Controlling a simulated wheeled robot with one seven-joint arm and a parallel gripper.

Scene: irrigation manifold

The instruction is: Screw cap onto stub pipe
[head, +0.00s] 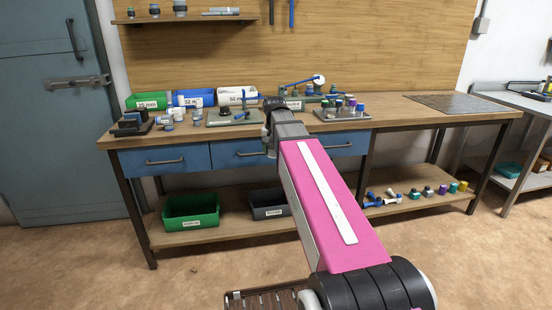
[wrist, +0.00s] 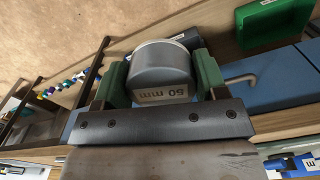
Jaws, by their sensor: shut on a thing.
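My gripper (wrist: 162,66) is shut on a grey cap (wrist: 160,76) marked "50 mm", which sits between its two green fingers in the wrist view. A pale rim shows around the cap's far edge. A dark grey piece (wrist: 190,40) shows just behind the cap; I cannot tell whether it touches it or is the stub pipe. In the head view my arm reaches over the bench's front edge and hides the cap and most of my gripper. I cannot pick out the stub pipe there for sure.
The wooden bench (head: 420,122) carries labelled bins, including a green bin (head: 147,101), a grey-green plate with a fitting (head: 232,117), and a tray of small capped parts (head: 342,115). A metal sheet (head: 455,104) lies at the right. Blue drawers (head: 165,161) are below the bench top.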

